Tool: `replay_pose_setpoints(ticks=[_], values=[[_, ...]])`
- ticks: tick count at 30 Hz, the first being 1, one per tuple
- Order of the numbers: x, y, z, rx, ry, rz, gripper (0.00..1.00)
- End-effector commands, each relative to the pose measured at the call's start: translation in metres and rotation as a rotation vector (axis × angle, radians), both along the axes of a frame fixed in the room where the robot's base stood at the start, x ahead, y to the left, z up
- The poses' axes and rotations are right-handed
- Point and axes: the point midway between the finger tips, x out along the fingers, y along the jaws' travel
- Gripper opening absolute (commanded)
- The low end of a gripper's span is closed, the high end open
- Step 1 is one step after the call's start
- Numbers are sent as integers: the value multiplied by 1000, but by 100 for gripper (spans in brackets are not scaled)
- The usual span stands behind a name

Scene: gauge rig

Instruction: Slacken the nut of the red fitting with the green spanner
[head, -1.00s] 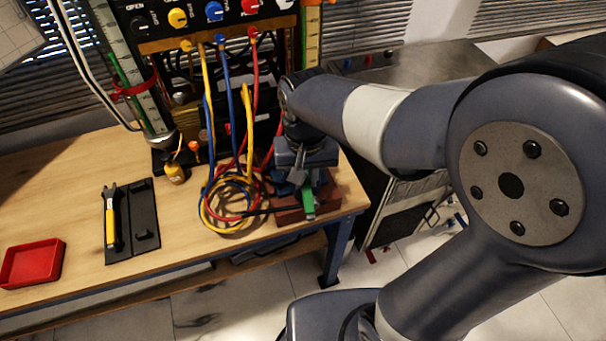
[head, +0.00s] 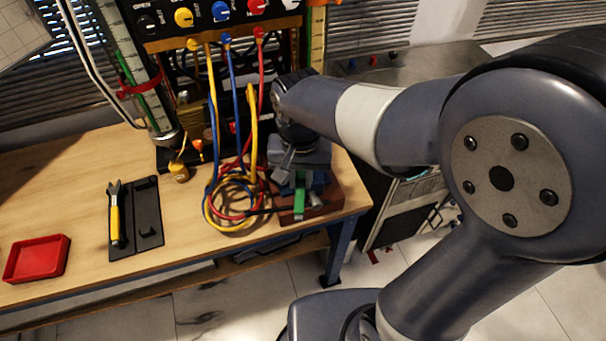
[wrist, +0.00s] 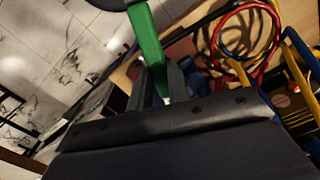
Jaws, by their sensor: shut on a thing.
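My gripper (head: 299,182) is shut on the green spanner (head: 299,204), over the reddish-brown block at the bench's right end. Whether the spanner touches the block cannot be told. A red fitting (head: 258,33) sits at the top of the red hose, under the panel's red knob. The spanner is well below and apart from it. The fitting's nut is too small to make out.
Yellow, blue and red hoses (head: 235,205) lie coiled just left of my gripper. The reddish-brown block (head: 325,202) is under it. A yellow-handled tool (head: 115,222) lies on a black holder (head: 148,215). A red tray (head: 37,260) is far left. The bench between holder and hoses is clear.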

Motion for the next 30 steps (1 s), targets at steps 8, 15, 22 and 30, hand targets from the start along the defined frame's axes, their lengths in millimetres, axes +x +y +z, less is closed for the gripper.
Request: replay_pose_setpoints(ticks=[8,15,22,30], values=[[0,1,0,0,-1,-10,0],[-2,1,0,1,-1,-9,0],[-12,2,0,0,-1,-8,0],[-23,3,0,0,-1,-8,0]])
